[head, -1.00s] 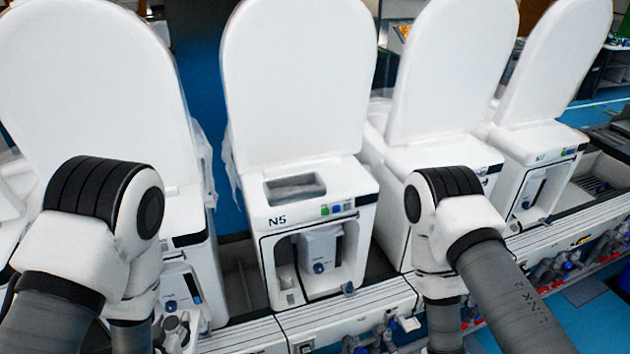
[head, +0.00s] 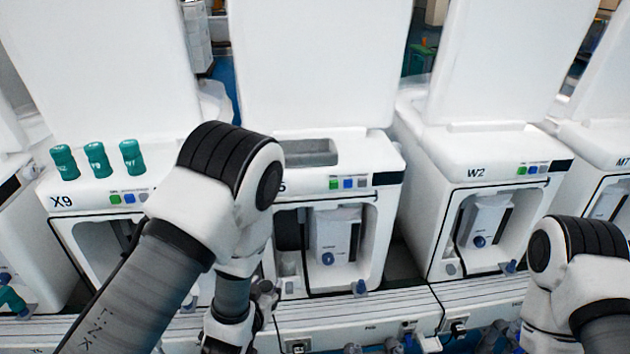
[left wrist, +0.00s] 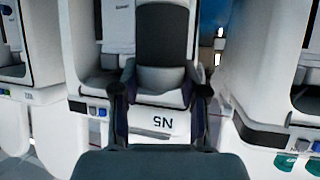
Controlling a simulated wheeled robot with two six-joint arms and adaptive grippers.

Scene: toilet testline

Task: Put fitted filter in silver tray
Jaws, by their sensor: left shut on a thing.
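My left gripper (left wrist: 160,75) shows in the left wrist view, its fingers apart on either side of a dark, rounded piece with a pale grey end, apparently the fitted filter (left wrist: 163,32). It is shut on this piece. In the head view the left gripper (head: 264,298) is small, dark and partly hidden by my arm, low at the front of the N5 unit (head: 365,153). The held piece cannot be made out there.
The W2 unit (head: 490,145) stands right of N5, the X9 unit (head: 85,200) left, with several green bottles (head: 97,160) on top. A pale ledge (head: 390,308) with fittings runs along the front. Dark narrow gaps separate the units.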

